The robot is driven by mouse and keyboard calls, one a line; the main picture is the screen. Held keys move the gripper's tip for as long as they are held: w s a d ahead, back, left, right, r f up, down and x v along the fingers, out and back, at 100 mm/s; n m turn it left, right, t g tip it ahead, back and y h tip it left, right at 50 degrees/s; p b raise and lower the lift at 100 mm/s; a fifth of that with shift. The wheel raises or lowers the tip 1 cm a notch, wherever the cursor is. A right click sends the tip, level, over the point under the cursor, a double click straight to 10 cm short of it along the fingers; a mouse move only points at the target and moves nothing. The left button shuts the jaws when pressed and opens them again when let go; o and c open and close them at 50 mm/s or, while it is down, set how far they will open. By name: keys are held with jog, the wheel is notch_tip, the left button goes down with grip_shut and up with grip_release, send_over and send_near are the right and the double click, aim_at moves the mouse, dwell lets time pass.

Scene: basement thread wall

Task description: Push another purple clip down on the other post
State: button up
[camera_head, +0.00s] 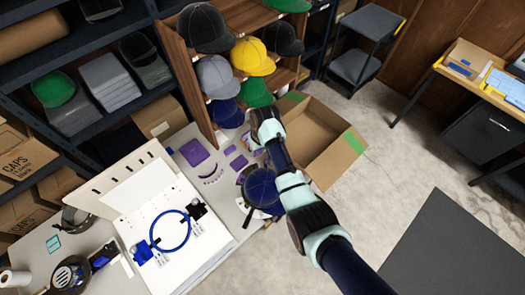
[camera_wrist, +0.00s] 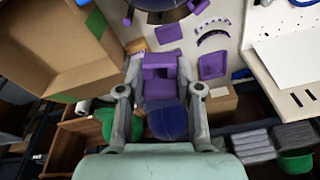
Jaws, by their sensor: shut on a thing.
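A purple clip (camera_wrist: 160,82) sits between the two fingers of my gripper (camera_wrist: 160,66) in the wrist view, blocky with a notch. My gripper is shut on it. In the head view, my gripper (camera_head: 262,122) is over the far right end of the table, by the cardboard box, and hides the clip there. A navy cap (camera_head: 261,187) in a dark round frame is on the table below it. Purple pieces lie near the frame in the wrist view, one (camera_wrist: 169,34) close to its edge. I cannot tell which parts are the posts.
An open cardboard box (camera_head: 325,150) stands right of the table. A cap shelf (camera_head: 185,75) rises behind. A white board (camera_head: 180,235) with a blue ring lies at the left. A purple tray (camera_head: 194,152) and small purple pieces (camera_head: 238,162) lie on the table. Open floor is at right.

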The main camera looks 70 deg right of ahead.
aim_at(254, 167)
jog(key=shift+w+d+f+b, duration=0.25)
jog(key=shift+w+f+b, duration=0.2)
jog(key=shift+f+b, duration=2.65)
jog(key=shift+w+d+f+b, duration=0.25)
jog(key=shift+w+f+b, duration=0.2)
jog(key=shift+f+b, duration=2.6)
jog(key=shift+w+d+f+b, duration=0.25)
jog(key=shift+w+f+b, duration=0.2)
jog(key=shift+f+b, duration=2.65)
jog(key=shift+r, duration=0.3)
jog(key=shift+f+b, duration=0.4)
jog(key=shift+b, duration=0.15)
jog(key=o, duration=0.8)
jog(key=shift+o, duration=0.2)
jog(key=shift+r, duration=0.1)
notch_tip(254, 167, up, 12)
jog(key=s+a, duration=0.1)
jog(key=s, duration=0.1)
jog(key=shift+w, duration=0.1)
